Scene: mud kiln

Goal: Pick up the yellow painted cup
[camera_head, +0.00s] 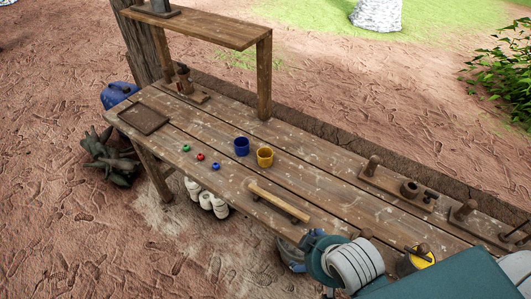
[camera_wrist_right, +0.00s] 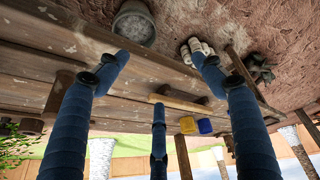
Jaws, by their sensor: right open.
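The yellow painted cup (camera_head: 264,157) stands upright near the middle of the wooden workbench. A dark blue cup (camera_head: 241,146) stands just behind it to the left, with a small gap. In the right wrist view, which is upside down, the yellow cup (camera_wrist_right: 187,124) and the blue cup (camera_wrist_right: 205,126) show beyond my fingers. My right gripper (camera_wrist_right: 159,80) has its blue fingers spread, with nothing between them. It is apart from the cup. In the head view my right arm comes in at the lower right, and the fingers cannot be made out clearly. My left gripper is in no view.
A wooden bar (camera_head: 279,202) lies in front of the yellow cup. Small green, red and blue pieces (camera_head: 200,156) lie to the left. A raised shelf (camera_head: 200,22) stands at the back left. Wooden tools (camera_head: 374,166) line the back right. Bench around the cups is clear.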

